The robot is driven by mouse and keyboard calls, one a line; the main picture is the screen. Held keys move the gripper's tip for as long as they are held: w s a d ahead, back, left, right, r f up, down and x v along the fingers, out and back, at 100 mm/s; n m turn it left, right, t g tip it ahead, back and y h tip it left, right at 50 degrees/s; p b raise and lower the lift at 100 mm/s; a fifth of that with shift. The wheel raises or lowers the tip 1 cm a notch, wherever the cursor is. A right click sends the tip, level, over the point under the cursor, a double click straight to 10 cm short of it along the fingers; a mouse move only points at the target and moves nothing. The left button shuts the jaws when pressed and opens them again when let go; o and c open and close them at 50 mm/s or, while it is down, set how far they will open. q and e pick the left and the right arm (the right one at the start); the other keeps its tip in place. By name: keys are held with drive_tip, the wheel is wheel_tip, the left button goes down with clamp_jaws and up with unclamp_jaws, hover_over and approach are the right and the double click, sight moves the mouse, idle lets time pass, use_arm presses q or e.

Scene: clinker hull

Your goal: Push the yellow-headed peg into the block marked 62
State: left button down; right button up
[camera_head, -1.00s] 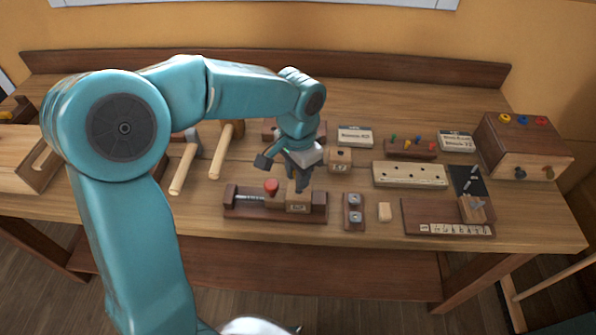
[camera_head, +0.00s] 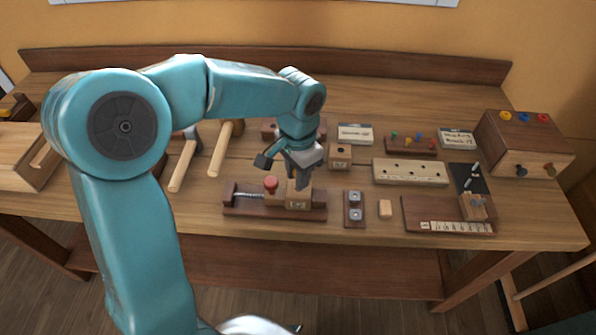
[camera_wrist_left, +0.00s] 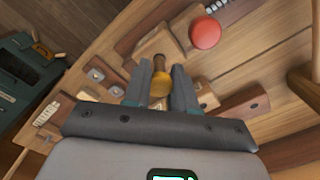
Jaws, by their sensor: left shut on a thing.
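The yellow-headed peg (camera_wrist_left: 160,84) shows in the left wrist view between the two fingers of my left gripper (camera_wrist_left: 161,92), which is shut on it. Its stem points at a light wooden block (camera_wrist_left: 149,46); how deep the tip sits there I cannot tell. In the head view this block (camera_head: 298,202) sits in the dark wooden vise (camera_head: 240,207), and my left gripper (camera_head: 299,182) is right above it, hiding the peg. The block's small label is too blurred to read for sure. My right gripper is not in view.
The vise's red knob (camera_head: 270,183) stands close left of the gripper. Another marked block (camera_head: 340,156) is behind it to the right. A plate with two metal fittings (camera_head: 354,209) and a small wooden piece (camera_head: 385,208) lie to the right.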

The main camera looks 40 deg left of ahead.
use_arm(q)
drive_tip(key=shift+f+b, duration=0.65)
drive_tip(key=shift+f, duration=0.25)
drive_tip(key=c, duration=0.8)
unclamp_jaws()
drive_tip(key=shift+r, duration=0.2)
wheel_tip(320, 180, up, 8)
drive_tip(key=p, duration=0.6)
drive_tip(key=shift+f+p, duration=0.1)
drive_tip(key=shift+p, duration=0.3)
